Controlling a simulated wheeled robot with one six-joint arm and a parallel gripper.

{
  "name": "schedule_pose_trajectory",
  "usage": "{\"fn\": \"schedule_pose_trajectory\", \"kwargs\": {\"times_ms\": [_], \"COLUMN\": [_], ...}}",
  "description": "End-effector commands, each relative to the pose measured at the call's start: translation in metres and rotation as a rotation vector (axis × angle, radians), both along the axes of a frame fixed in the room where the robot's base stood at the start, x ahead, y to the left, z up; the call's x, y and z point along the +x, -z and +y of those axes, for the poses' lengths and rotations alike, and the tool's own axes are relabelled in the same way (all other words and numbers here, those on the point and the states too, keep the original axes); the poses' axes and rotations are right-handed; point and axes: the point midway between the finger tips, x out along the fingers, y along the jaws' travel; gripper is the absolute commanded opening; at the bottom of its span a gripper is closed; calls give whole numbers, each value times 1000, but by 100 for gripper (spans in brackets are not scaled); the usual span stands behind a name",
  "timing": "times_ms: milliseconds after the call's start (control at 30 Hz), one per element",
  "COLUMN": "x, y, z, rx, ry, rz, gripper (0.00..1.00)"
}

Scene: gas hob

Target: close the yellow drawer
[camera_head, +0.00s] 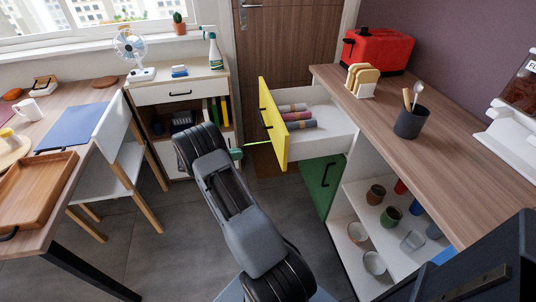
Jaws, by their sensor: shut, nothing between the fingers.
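The yellow drawer (273,125) is pulled out of the white and wood counter unit on the right. Its yellow front faces left, with a dark handle on it. Several rolled cloths, grey and reddish, lie inside. My arm rises from the bottom centre. Its end is mostly hidden behind the dark elbow link. A small greenish-grey tip, which looks like my gripper (236,154), shows just left of the yellow front and below its handle. It is shut and empty. I cannot tell whether it touches the drawer.
A green front (320,184) with a black handle is below the drawer. Open shelves (352,258) hold several cups. A toaster (377,50) and utensil pot (410,122) stand on the counter. A white cabinet (182,88), chair (117,140) and desk are left. Grey floor lies between.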

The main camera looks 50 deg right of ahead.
Motion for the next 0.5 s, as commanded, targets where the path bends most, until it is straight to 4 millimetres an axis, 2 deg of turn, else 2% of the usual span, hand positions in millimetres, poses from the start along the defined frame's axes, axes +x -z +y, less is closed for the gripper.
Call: {"fn": "schedule_pose_trajectory", "kwargs": {"times_ms": [167, 500], "x": [-8, -46], "y": [5, 5], "z": [-15, -66], "rx": [-12, -10], "ry": [0, 0], "rz": [23, 20], "gripper": [0, 0]}}
